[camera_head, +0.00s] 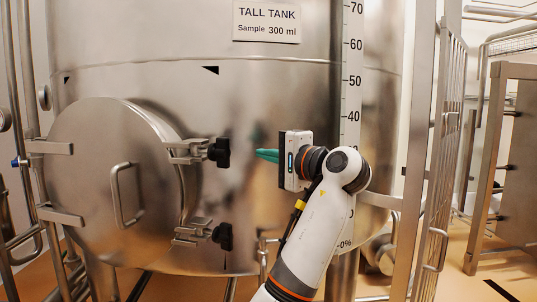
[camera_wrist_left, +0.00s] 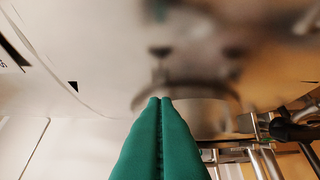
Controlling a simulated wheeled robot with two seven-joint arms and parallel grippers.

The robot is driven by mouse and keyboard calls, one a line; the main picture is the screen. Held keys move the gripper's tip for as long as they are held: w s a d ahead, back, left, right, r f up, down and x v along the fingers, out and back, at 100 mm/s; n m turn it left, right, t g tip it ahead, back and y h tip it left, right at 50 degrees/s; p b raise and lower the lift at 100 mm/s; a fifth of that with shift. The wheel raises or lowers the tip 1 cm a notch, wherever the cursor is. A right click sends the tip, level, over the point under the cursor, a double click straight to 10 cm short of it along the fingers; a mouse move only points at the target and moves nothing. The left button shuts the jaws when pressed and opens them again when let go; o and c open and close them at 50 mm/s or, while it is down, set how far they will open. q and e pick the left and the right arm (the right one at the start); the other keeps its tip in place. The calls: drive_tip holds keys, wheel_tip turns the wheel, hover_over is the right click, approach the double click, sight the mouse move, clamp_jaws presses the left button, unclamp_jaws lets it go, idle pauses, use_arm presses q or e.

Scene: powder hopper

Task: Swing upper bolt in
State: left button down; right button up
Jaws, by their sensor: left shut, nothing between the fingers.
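The upper bolt (camera_head: 219,152) has a black knob and sits in a steel bracket at the upper right rim of the round hatch door (camera_head: 85,180). The door lies against its frame on the tank. My left gripper (camera_head: 257,155) has green fingers, shut and empty. Its tips point left at the upper bolt's knob, at about the same height, with a visible gap between them. In the left wrist view the closed fingers (camera_wrist_left: 161,100) point at the blurred steel tank wall. A dark knob-like part (camera_wrist_left: 295,130) shows at the right there; I cannot tell which bolt it is. My right gripper is not in view.
A lower bolt (camera_head: 223,236) with a black knob sits below the upper one. A bar handle (camera_head: 117,195) stands out from the door. The tank (camera_head: 260,100) bears a scale strip (camera_head: 351,90). Metal railings (camera_head: 436,150) stand to the right of my arm.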

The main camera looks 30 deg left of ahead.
sight(204, 151)
use_arm(q)
drive_tip(key=s+a+p, duration=0.1)
drive_tip(key=a+p, duration=0.1)
drive_tip(key=a, duration=0.4)
drive_tip(key=shift+s+a, duration=0.25)
drive_tip(key=shift+s, duration=0.15)
drive_tip(key=shift+s+f+t, duration=0.1)
drive_tip(key=shift+t, duration=0.2)
